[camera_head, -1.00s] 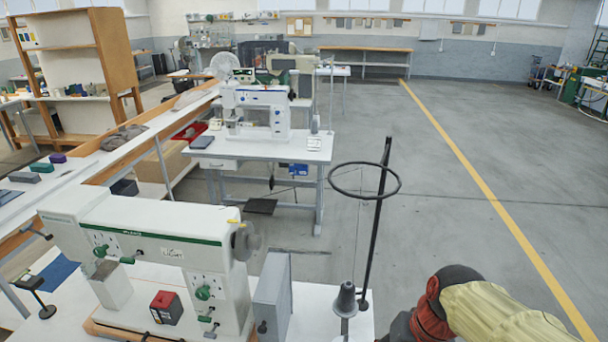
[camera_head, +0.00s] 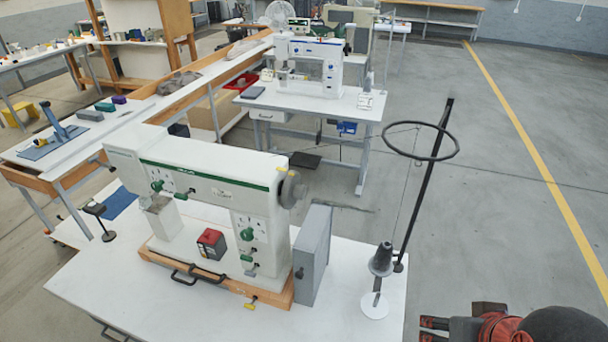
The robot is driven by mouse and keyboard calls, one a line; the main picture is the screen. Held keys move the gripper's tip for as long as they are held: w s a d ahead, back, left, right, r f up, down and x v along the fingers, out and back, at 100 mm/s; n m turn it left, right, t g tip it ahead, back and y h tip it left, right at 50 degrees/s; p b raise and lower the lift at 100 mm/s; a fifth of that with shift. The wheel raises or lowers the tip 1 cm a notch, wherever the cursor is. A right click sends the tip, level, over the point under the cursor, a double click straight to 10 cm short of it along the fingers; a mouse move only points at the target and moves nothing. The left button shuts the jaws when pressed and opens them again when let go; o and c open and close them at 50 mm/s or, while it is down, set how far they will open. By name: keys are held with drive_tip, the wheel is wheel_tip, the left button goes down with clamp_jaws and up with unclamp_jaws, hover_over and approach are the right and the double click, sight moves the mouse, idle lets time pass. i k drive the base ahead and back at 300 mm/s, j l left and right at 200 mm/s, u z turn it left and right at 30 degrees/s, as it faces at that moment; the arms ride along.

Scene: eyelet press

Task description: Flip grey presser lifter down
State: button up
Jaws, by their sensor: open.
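A white sewing machine (camera_head: 215,180) with a green stripe and green knobs stands on the near white table. Its head end, with a grey block (camera_head: 163,218) below it, is at the left. I cannot make out the grey presser lifter for certain at this size. My gripper (camera_head: 432,330), dark with red parts behind it, is at the bottom edge right of the machine. It is open with nothing seen between its fingers, far from the machine's head and partly cut off by the frame.
A grey box (camera_head: 312,254), a thread cone (camera_head: 381,260) and a black ring stand (camera_head: 428,180) are between my gripper and the machine. A red and black box (camera_head: 211,243) sits under the machine arm. The table front (camera_head: 130,300) is clear.

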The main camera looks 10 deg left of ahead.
sight(94, 158)
drive_tip(key=k+j+u, duration=0.1)
drive_tip(key=k+u, duration=0.15)
drive_tip(key=k, duration=0.4)
drive_tip(key=i+j+u, duration=0.2)
drive_tip(key=j+u, duration=0.3)
drive_tip(key=i+j+u, duration=0.2)
drive_tip(key=u, duration=0.3)
drive_tip(key=i+j, duration=0.05)
drive_tip(key=j, duration=0.05)
